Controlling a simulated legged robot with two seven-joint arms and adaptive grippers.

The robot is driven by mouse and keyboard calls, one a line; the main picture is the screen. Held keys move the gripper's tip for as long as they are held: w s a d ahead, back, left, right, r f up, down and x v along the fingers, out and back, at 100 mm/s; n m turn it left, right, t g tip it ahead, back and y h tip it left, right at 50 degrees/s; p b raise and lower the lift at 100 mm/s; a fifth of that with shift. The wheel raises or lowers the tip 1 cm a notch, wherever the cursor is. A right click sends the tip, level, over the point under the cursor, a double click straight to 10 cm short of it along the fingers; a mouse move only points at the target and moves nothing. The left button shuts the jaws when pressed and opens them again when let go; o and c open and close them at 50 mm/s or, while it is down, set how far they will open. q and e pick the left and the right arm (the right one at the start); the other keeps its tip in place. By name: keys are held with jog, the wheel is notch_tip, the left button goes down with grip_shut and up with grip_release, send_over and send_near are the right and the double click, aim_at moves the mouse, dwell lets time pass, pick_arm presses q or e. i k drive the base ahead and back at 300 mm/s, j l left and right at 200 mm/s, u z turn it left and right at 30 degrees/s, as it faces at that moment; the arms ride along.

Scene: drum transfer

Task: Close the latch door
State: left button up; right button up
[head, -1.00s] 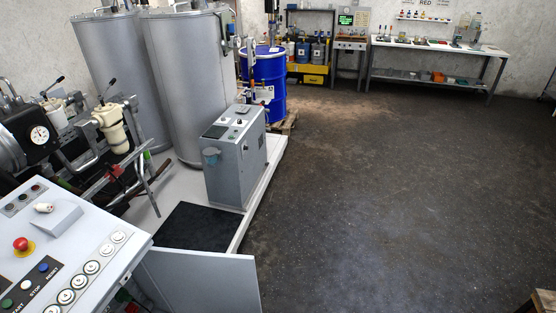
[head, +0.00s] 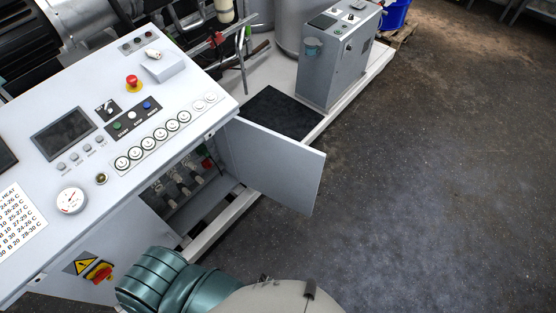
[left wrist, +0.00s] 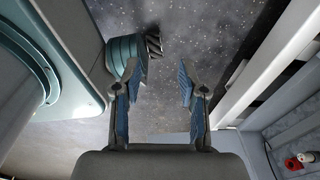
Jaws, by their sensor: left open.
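The latch door (head: 272,165) is a flat pale-grey panel. It stands swung open from the end of the control cabinet (head: 65,250) in the head view, showing the dark interior with fittings inside. My left gripper (left wrist: 158,75) shows in the left wrist view, open, with nothing between its blue-padded fingers and dark speckled floor beyond. It is outside the head view, so its distance from the door cannot be told. My right gripper is in neither view.
A sloped panel with gauges and a red emergency button (head: 133,82) tops the cabinet. A grey console (head: 338,62) and black mat (head: 281,112) are on the white platform behind the door. The floor at right is clear. Pale bars (left wrist: 262,70) line the wrist view's right side.

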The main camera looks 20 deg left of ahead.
aim_at(285, 169)
jog(key=i+l+u, duration=0.2)
jog(key=u, duration=0.2)
jog(key=i+l+u, duration=0.6)
jog(key=l+u, duration=0.15)
jog(key=i+l+u, duration=0.15)
jog(key=l+u, duration=0.25)
jog(key=i+l+u, duration=0.1)
jog(key=l+u, duration=0.3)
jog(key=l, duration=0.1)
